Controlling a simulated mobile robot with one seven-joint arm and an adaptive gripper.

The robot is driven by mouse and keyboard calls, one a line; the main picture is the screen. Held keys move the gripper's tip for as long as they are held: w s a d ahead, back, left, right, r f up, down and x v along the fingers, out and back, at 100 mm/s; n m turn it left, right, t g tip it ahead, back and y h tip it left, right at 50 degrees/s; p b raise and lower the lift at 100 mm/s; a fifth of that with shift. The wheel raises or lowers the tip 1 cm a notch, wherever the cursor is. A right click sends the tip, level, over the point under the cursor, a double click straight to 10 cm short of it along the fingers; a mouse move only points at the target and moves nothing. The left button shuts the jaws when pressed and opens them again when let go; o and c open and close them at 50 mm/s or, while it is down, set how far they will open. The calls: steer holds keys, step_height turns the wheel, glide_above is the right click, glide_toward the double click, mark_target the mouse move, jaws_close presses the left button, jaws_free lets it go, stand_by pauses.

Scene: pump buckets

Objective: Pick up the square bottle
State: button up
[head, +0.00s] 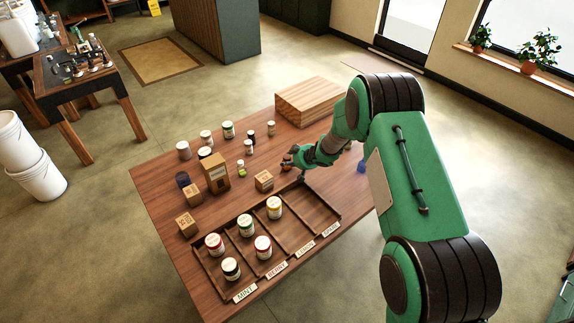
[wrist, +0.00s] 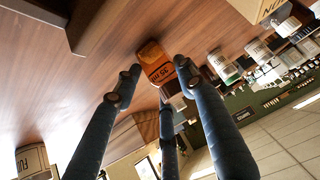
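An orange, square-sided bottle (wrist: 154,62) with dark lettering is in the middle of the wrist view, which looks upside down. My gripper (wrist: 156,76) is open, with one dark finger to the left of the bottle and one to the right; a third finger shows lower down. I see gaps at the left finger; contact at the right finger cannot be told. In the head view my gripper (head: 292,160) is low over the table, and I cannot make out the bottle clearly there.
A cardboard cube (head: 264,182) sits just left of my gripper. A divided wooden tray (head: 302,231) holding several jars lies in front. More jars and boxes stand at the left. A wooden block (head: 309,98) is at the back of the table (head: 165,168).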

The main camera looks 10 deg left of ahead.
jaws_close()
steer(key=shift+r+p, duration=1.75)
steer(key=shift+r, duration=3.3)
